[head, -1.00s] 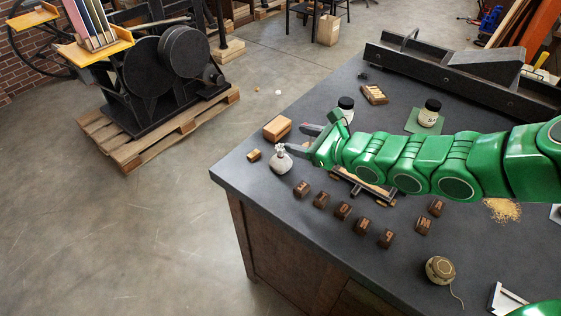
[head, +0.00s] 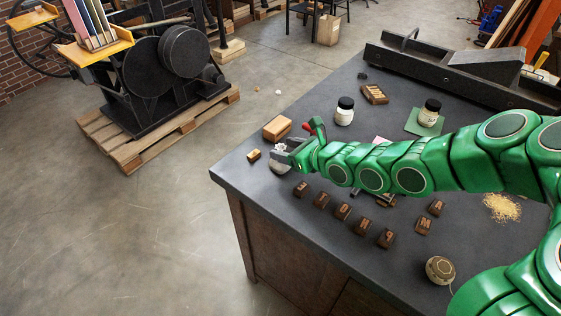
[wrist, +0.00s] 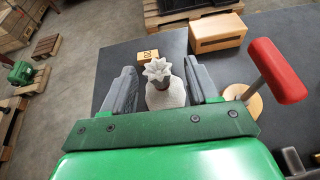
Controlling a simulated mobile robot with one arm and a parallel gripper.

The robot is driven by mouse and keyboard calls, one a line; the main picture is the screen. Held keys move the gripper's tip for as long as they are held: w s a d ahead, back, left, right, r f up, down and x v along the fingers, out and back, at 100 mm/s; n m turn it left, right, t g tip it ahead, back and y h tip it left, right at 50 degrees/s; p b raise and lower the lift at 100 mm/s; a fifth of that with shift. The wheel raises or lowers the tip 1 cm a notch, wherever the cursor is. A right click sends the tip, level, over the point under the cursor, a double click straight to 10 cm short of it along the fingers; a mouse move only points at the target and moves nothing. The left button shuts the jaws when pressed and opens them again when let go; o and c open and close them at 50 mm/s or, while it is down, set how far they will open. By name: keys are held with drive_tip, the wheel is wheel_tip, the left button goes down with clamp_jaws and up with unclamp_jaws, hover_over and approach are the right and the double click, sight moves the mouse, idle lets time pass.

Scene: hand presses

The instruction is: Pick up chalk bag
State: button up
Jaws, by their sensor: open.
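The chalk bag (wrist: 165,92) is a small pale sack with a gathered, frilled top. It stands upright near the left corner of the dark bench. In the head view the bag (head: 276,167) is partly hidden by my gripper (head: 280,158). In the wrist view my gripper (wrist: 162,88) is open, with one grey finger on each side of the bag. A gap shows between the bag and each finger, narrower on the right. The bag's lower part is hidden behind the gripper body.
A wooden block (head: 277,128) and a small wooden piece (head: 254,155) sit close beyond the bag. Several dark letter blocks (head: 343,211) lie in front. A black-lidded jar (head: 344,112) stands to the right. The bench's left edge is near.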

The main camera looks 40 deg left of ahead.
sight(277, 147)
drive_tip(key=shift+x, duration=2.05)
drive_tip(key=shift+s, duration=0.15)
clamp_jaws()
